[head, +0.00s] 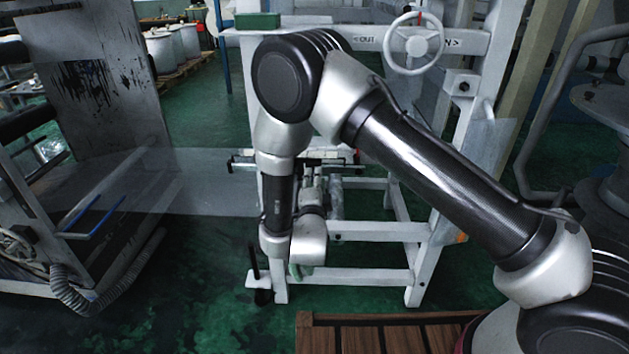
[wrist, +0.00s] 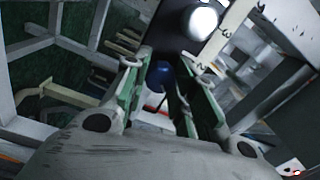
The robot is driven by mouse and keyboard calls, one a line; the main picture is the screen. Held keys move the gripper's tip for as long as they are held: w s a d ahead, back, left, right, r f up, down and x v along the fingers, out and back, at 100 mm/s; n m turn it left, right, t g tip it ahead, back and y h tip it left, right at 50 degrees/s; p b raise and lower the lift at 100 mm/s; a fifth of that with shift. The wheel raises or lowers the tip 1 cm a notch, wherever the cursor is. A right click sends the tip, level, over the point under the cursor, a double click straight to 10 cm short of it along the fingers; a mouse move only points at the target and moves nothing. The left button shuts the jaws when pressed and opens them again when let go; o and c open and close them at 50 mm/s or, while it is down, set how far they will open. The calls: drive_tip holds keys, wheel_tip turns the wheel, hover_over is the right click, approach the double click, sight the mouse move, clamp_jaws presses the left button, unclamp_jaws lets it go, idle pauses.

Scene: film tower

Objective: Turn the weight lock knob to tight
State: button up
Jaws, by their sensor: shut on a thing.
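The weight lock knob (wrist: 158,75) is a small dark blue knob in the upper middle of the wrist view. My gripper (wrist: 161,64) has its two green-sided fingers on either side of it and is shut on it. Beside the knob is a dark weight (wrist: 171,27) on a pale bar with number marks (wrist: 224,38). In the head view my gripper (head: 296,271) points down at the white frame, mostly hidden by my own wrist. The knob cannot be made out there. Which way the knob is turned cannot be told.
The white machine frame (head: 350,276) stands around my gripper, with a handwheel (head: 416,43) at its upper right. A clear film sheet (head: 210,180) runs left from it. A wooden slatted platform (head: 390,338) lies in front. Green floor (head: 200,280) is open at left.

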drive_tip(key=shift+m, duration=0.4)
drive_tip(key=o, duration=1.1)
drive_tip(key=shift+c, duration=0.2)
drive_tip(key=shift+s, duration=0.1)
drive_tip(key=s, duration=0.7)
drive_tip(key=shift+s+a+f, duration=0.15)
